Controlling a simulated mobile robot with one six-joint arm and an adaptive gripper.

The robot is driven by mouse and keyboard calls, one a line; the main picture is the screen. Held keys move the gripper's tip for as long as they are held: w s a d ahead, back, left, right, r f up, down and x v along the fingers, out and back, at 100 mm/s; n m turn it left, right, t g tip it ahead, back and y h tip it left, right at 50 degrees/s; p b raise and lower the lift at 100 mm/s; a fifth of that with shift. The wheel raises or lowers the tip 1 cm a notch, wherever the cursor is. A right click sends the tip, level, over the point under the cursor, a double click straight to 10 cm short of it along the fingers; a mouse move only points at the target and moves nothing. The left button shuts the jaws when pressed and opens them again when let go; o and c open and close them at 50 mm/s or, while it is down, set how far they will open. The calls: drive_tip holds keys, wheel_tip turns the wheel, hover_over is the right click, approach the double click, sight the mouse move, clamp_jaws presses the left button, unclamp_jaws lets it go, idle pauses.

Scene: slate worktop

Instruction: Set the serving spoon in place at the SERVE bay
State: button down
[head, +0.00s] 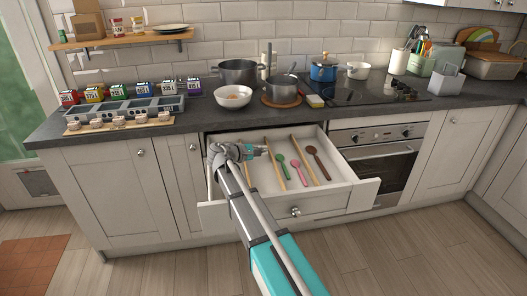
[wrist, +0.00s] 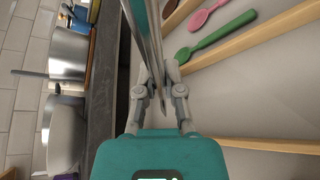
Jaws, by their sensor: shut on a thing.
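My gripper (head: 264,149) is over the left part of the open drawer (head: 232,205). In the wrist view my gripper (wrist: 161,88) is shut on a long shiny metal utensil, taken as the serving spoon (wrist: 148,45). It runs up out of the top of that picture, so its far end is hidden. In the head view I cannot make the spoon out. The drawer has wooden dividers (head: 275,165). A green spoon (head: 282,163), a pink spoon (head: 298,172) and a brown spoon (head: 318,162) lie in its bays. No SERVE label is readable.
The worktop edge (wrist: 107,75) is close to the left of my gripper in the wrist view. The drawer's left part looks clear.

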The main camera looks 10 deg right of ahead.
drive_tip(key=shift+f+b, duration=1)
drive_tip(key=shift+f, duration=0.2)
drive_tip(key=c, duration=0.7)
unclamp_jaws()
drive_tip(key=shift+s+r+p, duration=0.1)
drive_tip(key=shift+p, duration=0.2)
